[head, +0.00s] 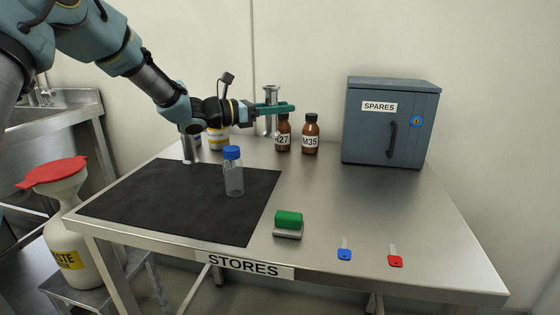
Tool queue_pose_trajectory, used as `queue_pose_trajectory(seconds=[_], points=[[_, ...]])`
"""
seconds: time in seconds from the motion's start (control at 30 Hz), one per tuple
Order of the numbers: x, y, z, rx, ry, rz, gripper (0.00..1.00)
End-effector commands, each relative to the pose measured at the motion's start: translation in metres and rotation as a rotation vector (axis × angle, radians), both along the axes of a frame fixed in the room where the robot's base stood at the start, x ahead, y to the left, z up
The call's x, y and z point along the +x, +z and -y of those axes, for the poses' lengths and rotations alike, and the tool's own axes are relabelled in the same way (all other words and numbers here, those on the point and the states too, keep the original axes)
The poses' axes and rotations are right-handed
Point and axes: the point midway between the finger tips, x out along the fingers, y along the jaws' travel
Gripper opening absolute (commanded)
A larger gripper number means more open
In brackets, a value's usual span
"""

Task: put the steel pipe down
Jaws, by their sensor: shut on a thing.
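The steel pipe (270,123) is a short upright silver tube with a flared flange at its top end. It is at the back of the steel table (330,190), to the left of two brown bottles. My gripper (275,107) reaches in from the left, with its green fingers shut around the middle of the pipe. The fingers hide part of the tube. I cannot tell whether the pipe's lower end touches the tabletop.
Brown bottles (283,135) (310,136) stand close right of the pipe. A blue SPARES cabinet (385,135) stands at the back right. A steel cylinder (188,150), a yellow-labelled jar (217,138) and a blue-capped bottle (233,175) stand left. The dark mat (165,205) has free room.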

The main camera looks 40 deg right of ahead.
Motion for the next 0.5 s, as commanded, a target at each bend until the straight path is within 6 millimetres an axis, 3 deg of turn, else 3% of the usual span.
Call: queue_pose_trajectory(seconds=[0.1, 0.5], points=[[0.000, -0.022, 0.000, 0.001, 0.000, -0.003, 0.00], [0.000, -0.065, 0.000, 0.001, 0.000, -0.003, 0.00]])
